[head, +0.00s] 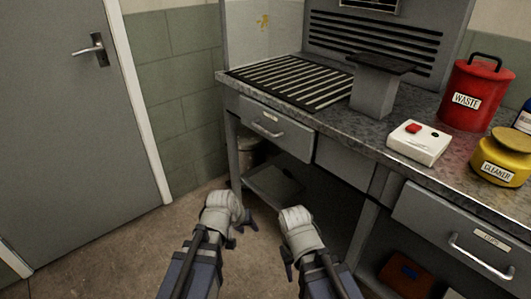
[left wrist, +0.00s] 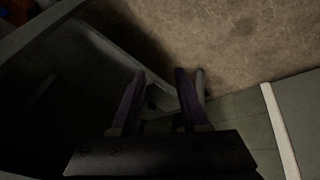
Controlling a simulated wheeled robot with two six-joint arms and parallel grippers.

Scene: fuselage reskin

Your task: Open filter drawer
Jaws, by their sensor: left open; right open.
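A grey drawer (head: 277,123) with a bar handle (head: 266,131) and a small label sits shut under the left end of the workbench, below the slatted grille. The label is too small to read. A second shut drawer (head: 462,243) with a bar handle and label is at the lower right. My left gripper (head: 241,232) is open and empty, below and in front of the left drawer, touching nothing. Its two fingers show apart over the floor in the left wrist view (left wrist: 162,92). My right gripper (head: 286,262) is open and empty, just right of it.
The bench top (head: 335,123) carries a grey stand (head: 375,90), a white box with a red button (head: 419,143), a red waste can (head: 474,95) and a yellow cleaner tin (head: 501,158). A door (head: 65,120) is at left. Floor (head: 120,245) before it is clear.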

